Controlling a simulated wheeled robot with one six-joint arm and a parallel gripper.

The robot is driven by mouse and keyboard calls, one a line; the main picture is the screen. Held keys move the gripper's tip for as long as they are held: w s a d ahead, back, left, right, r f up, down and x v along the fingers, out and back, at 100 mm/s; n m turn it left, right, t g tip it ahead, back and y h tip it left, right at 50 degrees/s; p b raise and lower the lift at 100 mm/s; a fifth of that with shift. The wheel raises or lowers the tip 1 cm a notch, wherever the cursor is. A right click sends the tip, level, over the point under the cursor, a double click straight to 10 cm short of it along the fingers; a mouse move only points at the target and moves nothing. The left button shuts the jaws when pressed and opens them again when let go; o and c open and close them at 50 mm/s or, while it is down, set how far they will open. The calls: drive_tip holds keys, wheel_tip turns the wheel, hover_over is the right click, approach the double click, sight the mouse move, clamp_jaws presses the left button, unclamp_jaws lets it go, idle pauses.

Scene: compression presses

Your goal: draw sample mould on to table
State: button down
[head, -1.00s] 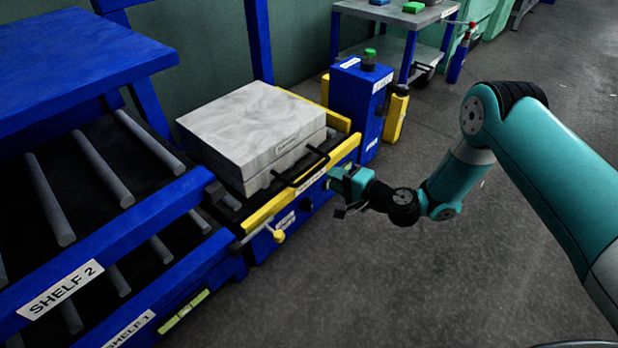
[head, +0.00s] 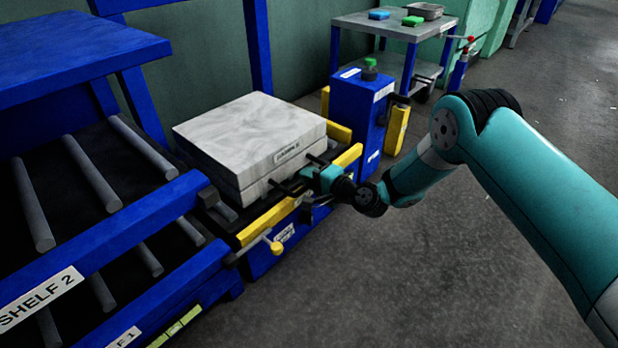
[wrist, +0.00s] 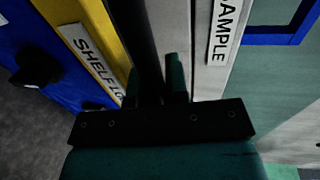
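The sample mould (head: 250,135) is a pale grey marbled two-part block with a label on its front face. It sits on the blue and yellow press lift (head: 263,224) in the head view. Its black handle (head: 280,187) is on the front side, facing my gripper (head: 312,180). In the wrist view the dark handle bar (wrist: 135,35) runs between the two fingers of my gripper (wrist: 155,82), with the mould's pale side (wrist: 212,70) to the right. The fingers stand on both sides of the bar. Whether they press on it I cannot tell.
A roller rack (head: 90,172) with shelf labels stands at the left. A blue post (head: 357,115) with a green button is just beyond the lift. The floor at right is clear.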

drive_tip(key=shift+w+d, duration=0.75)
drive_tip(key=shift+w, duration=0.35)
drive_tip(key=c, duration=1.4)
unclamp_jaws()
drive_tip(key=shift+d, duration=0.1)
drive_tip(key=shift+d+p, duration=0.1)
drive_tip(key=shift+p, duration=0.2)
drive_tip(key=p+v, duration=1)
drive_tip(key=v, duration=0.7)
drive_tip(key=shift+p, duration=0.35)
